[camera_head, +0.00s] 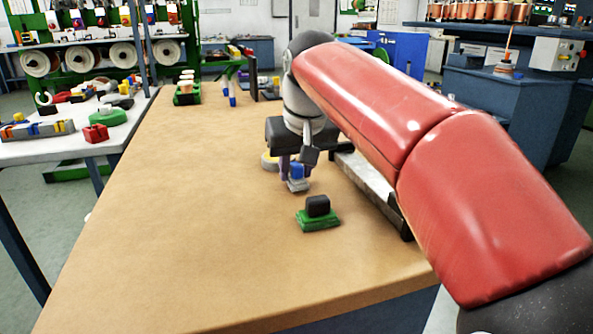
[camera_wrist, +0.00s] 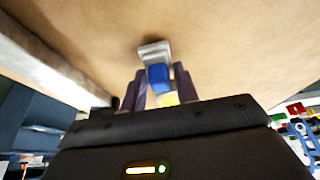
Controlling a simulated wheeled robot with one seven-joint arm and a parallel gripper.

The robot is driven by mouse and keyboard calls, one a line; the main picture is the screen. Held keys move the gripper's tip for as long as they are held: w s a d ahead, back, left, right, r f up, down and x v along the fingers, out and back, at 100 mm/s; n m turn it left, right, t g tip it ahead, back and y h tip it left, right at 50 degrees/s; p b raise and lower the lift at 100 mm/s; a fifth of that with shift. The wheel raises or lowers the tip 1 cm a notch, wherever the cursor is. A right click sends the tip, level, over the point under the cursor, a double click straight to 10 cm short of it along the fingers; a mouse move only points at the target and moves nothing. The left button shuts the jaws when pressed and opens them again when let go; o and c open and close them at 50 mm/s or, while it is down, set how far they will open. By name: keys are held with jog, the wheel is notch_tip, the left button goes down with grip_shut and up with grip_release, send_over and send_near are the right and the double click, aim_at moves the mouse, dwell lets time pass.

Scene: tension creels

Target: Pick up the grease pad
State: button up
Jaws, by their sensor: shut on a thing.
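My gripper (camera_head: 292,172) is shut on a small piece with a blue block (camera_head: 297,170) on a light grey base. The piece also shows in the wrist view, with its blue part (camera_wrist: 158,77) between the dark purple fingers and its grey end (camera_wrist: 154,52) beyond them. No label shows whether this piece is the grease pad. I cannot tell whether its base touches the brown table (camera_head: 200,220) or hangs just above it. The fingers hide part of its sides.
A green block with a black top (camera_head: 318,213) stands close in front of my gripper. A grey metal rail (camera_head: 368,185) lies along the right. The table's left and front are clear.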

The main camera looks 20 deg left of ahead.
aim_at(296, 163)
notch_tip(296, 163, up, 10)
jog(key=shift+f+p, duration=0.2)
jog(key=shift+p, duration=0.3)
jog(key=o, duration=0.4)
jog(key=shift+c, duration=1.4)
